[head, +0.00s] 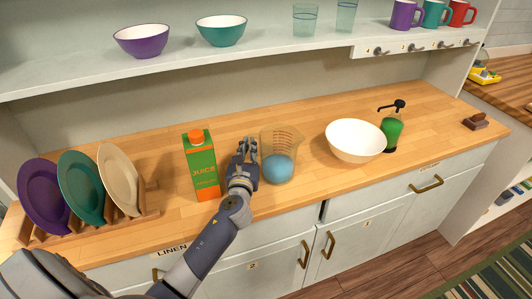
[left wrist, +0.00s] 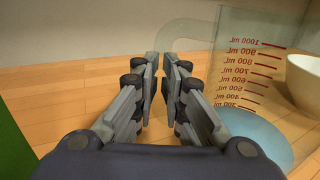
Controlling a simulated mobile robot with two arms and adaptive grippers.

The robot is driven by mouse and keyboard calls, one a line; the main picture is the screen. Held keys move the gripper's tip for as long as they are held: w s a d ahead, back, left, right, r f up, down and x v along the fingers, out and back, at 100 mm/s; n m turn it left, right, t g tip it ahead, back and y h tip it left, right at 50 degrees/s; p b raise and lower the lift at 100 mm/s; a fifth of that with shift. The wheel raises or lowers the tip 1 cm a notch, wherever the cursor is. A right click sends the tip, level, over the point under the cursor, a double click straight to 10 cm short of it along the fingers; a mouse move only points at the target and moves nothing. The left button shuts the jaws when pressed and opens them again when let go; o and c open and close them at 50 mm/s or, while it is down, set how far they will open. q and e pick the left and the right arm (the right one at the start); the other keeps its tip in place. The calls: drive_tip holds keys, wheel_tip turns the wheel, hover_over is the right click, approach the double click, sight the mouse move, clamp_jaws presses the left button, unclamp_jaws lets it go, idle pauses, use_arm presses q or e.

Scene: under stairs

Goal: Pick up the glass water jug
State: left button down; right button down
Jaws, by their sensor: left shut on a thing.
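The glass water jug (head: 285,142) stands on the wooden counter in the middle of the head view. It is clear, with red measuring marks and blue water in its lower part. It also shows at the right of the left wrist view (left wrist: 262,60), its handle curving left behind my fingers. My left gripper (head: 247,150) is at the jug's left side, shut on its handle. The fingers hide the lower part of the handle in the left wrist view. The jug looks upright, and I see no clear gap beneath it. My right gripper is not in view.
A juice carton (head: 201,166) stands close left of my left gripper. A white bowl (head: 355,139) and a green soap dispenser (head: 392,128) stand right of the jug. A plate rack (head: 148,205) is at the left. A shelf (head: 90,73) with bowls and cups overhangs the counter's back.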

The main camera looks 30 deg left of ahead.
sight(248, 140)
use_arm(q)
drive_tip(key=shift+r, duration=0.2)
drive_tip(key=shift+r+p, duration=0.55)
drive_tip(key=shift+r, duration=1.15)
drive_tip(key=s+a+r+b+v, duration=0.1)
drive_tip(key=a+v, duration=0.1)
drive_tip(key=v, duration=1.3)
drive_tip(key=shift+s+r+b, duration=0.3)
drive_tip(key=c, duration=2.3)
unclamp_jaws()
drive_tip(key=shift+d, duration=0.15)
